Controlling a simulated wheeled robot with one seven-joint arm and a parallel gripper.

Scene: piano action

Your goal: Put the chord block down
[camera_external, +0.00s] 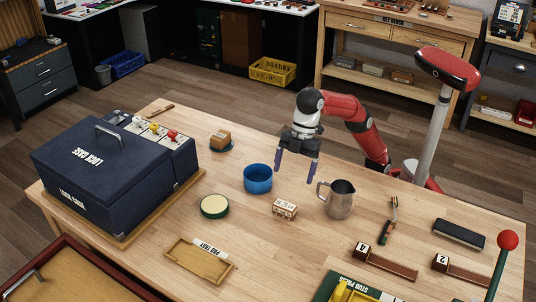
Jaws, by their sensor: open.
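A small cream block with dark markings (285,209), which looks like the chord block, rests on the wooden table (265,270). Its lettering is too small to read. My gripper (296,173) is above the table with its two purple fingers spread and pointing down. Nothing shows between them. In the picture the fingers are above the block, between the blue bowl and the metal pitcher, and apart from the block.
A blue bowl (258,180) is left of the block and a metal pitcher (340,202) right. A green-rimmed round pad (214,207), the pad tray (176,268), a tan block on a dark coaster (220,139) and a navy lock case (100,170) stand further left.

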